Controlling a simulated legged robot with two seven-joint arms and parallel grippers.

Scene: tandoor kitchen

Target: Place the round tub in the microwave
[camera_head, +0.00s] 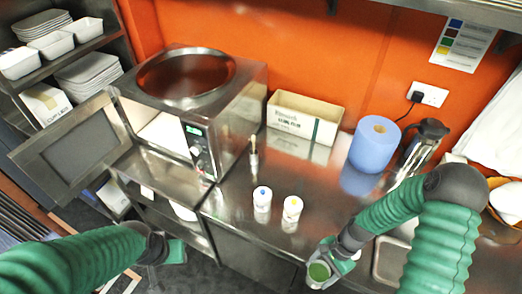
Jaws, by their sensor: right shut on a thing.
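The microwave (227,121) stands on the steel counter at the back left. Its door (72,147) is swung open to the left, and part of the pale interior (164,132) shows. The round tub (319,272), small with a green top, is at the bottom centre, near the counter's front edge. My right gripper (331,262) is shut on it, with the fingers at its sides. My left gripper (174,252) is at the lower left, in front of and below the microwave, apart from any object. Its fingers are too unclear to tell whether they are open.
A wide round metal pan (185,77) sits on the microwave. Two small white pots (262,198) (292,208) and a slim upright item (254,158) stand on the counter. A cardboard box (304,118), blue paper roll (375,144) and steel flask (423,144) line the back.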

